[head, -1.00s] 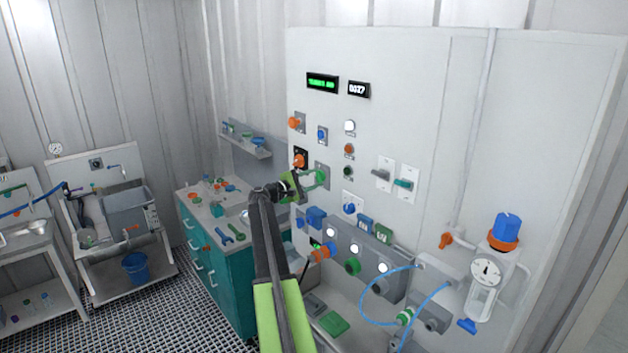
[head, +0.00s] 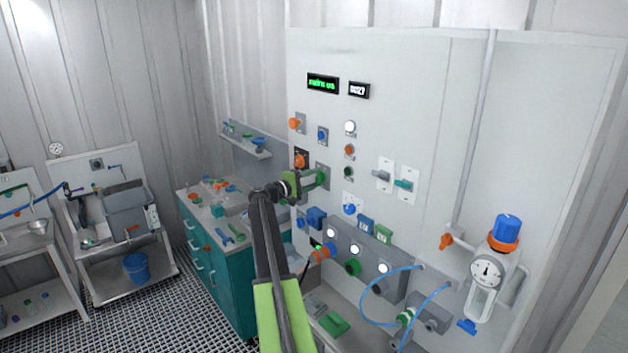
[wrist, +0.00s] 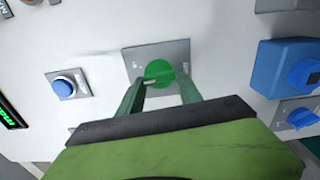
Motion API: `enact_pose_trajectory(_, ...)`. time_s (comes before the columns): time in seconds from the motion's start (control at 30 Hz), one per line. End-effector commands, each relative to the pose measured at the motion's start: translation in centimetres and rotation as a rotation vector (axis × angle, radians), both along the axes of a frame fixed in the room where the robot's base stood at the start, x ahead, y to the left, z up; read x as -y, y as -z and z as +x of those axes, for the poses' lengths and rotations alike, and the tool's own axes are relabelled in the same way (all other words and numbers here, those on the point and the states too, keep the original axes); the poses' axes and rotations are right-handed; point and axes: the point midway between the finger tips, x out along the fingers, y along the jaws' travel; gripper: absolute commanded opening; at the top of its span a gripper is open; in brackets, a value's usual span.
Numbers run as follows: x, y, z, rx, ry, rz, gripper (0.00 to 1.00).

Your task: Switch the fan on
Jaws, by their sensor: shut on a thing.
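A round green knob (wrist: 158,74) sits on a grey plate (wrist: 176,52) on the white wall panel. My gripper (wrist: 161,88) is at this knob, with one green finger on each side, shut on it. In the head view my gripper (head: 310,182) reaches the panel's left part and largely hides the knob. I cannot make out any label that names the fan. The green-lit display (head: 322,83) above seems to read "mains on".
A blue button (wrist: 64,87) and a blue knob (wrist: 304,73) flank the plate in the wrist view. Grey and teal levers (head: 402,185) are to the right on the panel. A grey box with lit lamps (head: 384,268) and blue hoses is below.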

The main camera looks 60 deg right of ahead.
Motion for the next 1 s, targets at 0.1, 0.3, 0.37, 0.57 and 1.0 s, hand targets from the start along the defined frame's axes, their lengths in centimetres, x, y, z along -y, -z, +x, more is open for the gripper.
enact_pose_trajectory(0.1,-0.02,-0.03,-0.08,0.104,0.002,-0.033,0.01)
enact_pose_trajectory(0.3,-0.02,-0.11,-0.11,0.276,0.002,-0.090,0.01)
enact_pose_trajectory(0.37,-0.01,-0.13,-0.12,0.321,0.002,-0.105,0.01)
enact_pose_trajectory(0.57,-0.01,-0.19,-0.17,0.453,0.003,-0.149,0.01)
enact_pose_trajectory(1.0,-0.02,-0.23,-0.23,0.588,0.004,-0.193,0.01)
